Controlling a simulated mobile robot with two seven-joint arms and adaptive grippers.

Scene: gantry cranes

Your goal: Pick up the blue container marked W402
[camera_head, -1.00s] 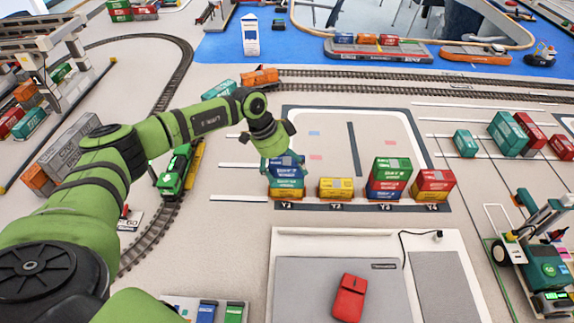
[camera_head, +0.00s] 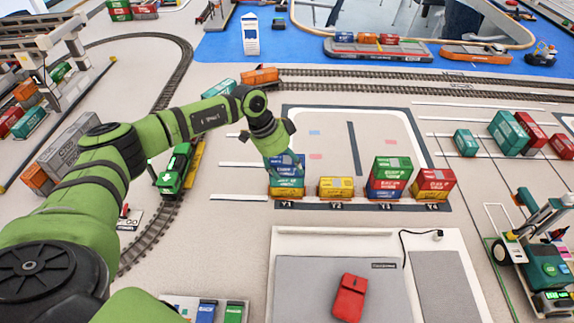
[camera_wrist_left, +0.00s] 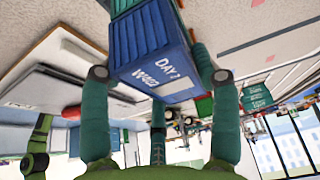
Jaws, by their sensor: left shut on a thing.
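The blue container marked W402 and DAY 2 (camera_wrist_left: 152,45) fills the upper middle of the left wrist view. In the head view it is the blue top box (camera_head: 290,160) of the stack at Y1, partly hidden by my left gripper (camera_head: 283,158). My left gripper, also seen in the left wrist view (camera_wrist_left: 158,68), is shut on this container, with fingers on both sides of it. A teal container (camera_head: 287,182) is right under it in the stack; I cannot tell whether the two touch. My right gripper is not in view.
A yellow container (camera_head: 336,187) stands at Y2, a taller stack (camera_head: 389,178) at Y3, and a red-and-yellow stack (camera_head: 433,184) at Y4. A green locomotive (camera_head: 176,170) is on the track to the left. A red object (camera_head: 349,297) lies on the grey pad in front.

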